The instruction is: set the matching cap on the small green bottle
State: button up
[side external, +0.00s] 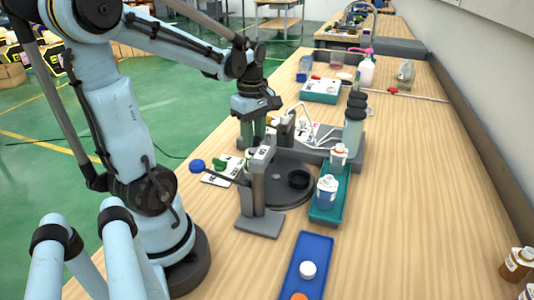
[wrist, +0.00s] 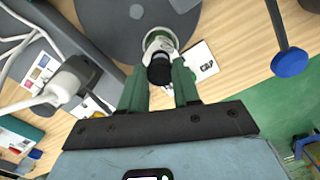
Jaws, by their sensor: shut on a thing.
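My gripper (wrist: 158,78) has green fingers and is shut on the small green bottle (wrist: 160,44). The bottle has a green rim, a white label and a black top (wrist: 159,70) that lies between the fingertips, towards the wrist camera. In the side view my gripper (side external: 252,138) points down behind the grey press stand, and the bottle cannot be made out there. A white card marked CAP (wrist: 203,62) lies beside the bottle in the wrist view. It also shows in the side view (side external: 212,180), with something green on it. I cannot tell which cap matches.
The grey press stand (side external: 257,220) and round grey plate (side external: 298,197) are close to my gripper. A teal tray (side external: 330,213) holds bottles; a blue tray (side external: 318,248) holds white and orange caps.

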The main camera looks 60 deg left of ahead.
jog(key=shift+f, duration=0.75)
dwell(1.7)
jog(key=o, duration=1.6)
jog(key=shift+r, duration=3.75)
jog(key=w+d+r+m+t+h, duration=0.2)
jog(key=w+d+m+t, duration=0.3)
jog(key=d+m, duration=0.55)
jog(key=d+f+m, duration=0.1)
jog(key=d+m, duration=0.1)
jog(key=m, duration=0.1)
jog(key=s+d+f+m+t+y, duration=0.1)
jog(key=d+f+m, duration=0.1)
jog(key=m, duration=0.2)
jog(key=d+f+m+t+y, duration=0.1)
jog(key=d+f+m, duration=0.1)
jog(key=m, duration=0.2)
jog(key=shift+s+d+f, duration=0.2)
jog(key=shift+s+d, duration=0.1)
jog(key=shift+s, duration=0.1)
